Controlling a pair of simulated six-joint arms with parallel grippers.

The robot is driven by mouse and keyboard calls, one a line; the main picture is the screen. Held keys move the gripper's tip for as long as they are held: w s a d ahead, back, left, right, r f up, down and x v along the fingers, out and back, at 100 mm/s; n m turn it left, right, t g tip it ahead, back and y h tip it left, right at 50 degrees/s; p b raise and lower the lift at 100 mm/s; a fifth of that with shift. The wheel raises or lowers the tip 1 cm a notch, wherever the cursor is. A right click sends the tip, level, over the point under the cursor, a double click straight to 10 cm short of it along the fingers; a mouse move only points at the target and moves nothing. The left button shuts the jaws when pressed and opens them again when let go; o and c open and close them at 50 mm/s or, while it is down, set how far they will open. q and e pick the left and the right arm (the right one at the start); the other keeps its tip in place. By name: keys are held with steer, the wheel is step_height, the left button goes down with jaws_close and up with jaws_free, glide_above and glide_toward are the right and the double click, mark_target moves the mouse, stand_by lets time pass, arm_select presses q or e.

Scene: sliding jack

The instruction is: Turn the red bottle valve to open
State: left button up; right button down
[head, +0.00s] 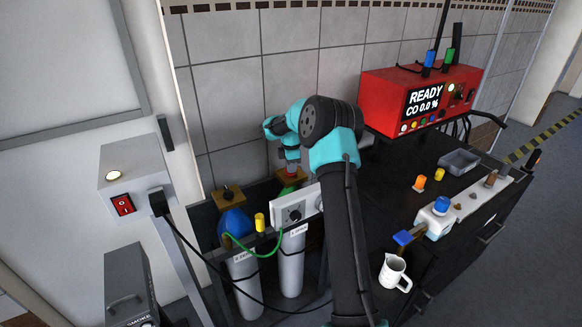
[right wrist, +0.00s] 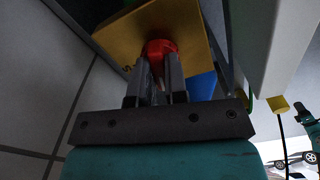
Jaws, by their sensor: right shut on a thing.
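The red bottle valve (right wrist: 158,48) is a round red knob in front of a yellow-brown plate (right wrist: 128,32) in the right wrist view. My right gripper (right wrist: 156,72) has its two fingers on either side of the knob and is shut on it. In the head view the right gripper (head: 291,158) reaches down to the valve, above the brown plate (head: 301,175) on the green-topped bottle (head: 287,190). The gripper and arm cover most of the valve there. How far it is turned cannot be told. My left gripper is not in view.
A white panel with a dial (head: 293,214) is close in front of the bottles. A red analyser (head: 400,97) and a measuring jug (head: 394,272) are to the right. The tiled wall is behind.

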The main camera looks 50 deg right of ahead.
steer(key=shift+n, duration=1.6)
steer(key=c, duration=1.1)
jaws_free()
steer(key=shift+c, duration=0.2)
step_height(320, 180, up, 18)
steer(key=shift+f, duration=0.25)
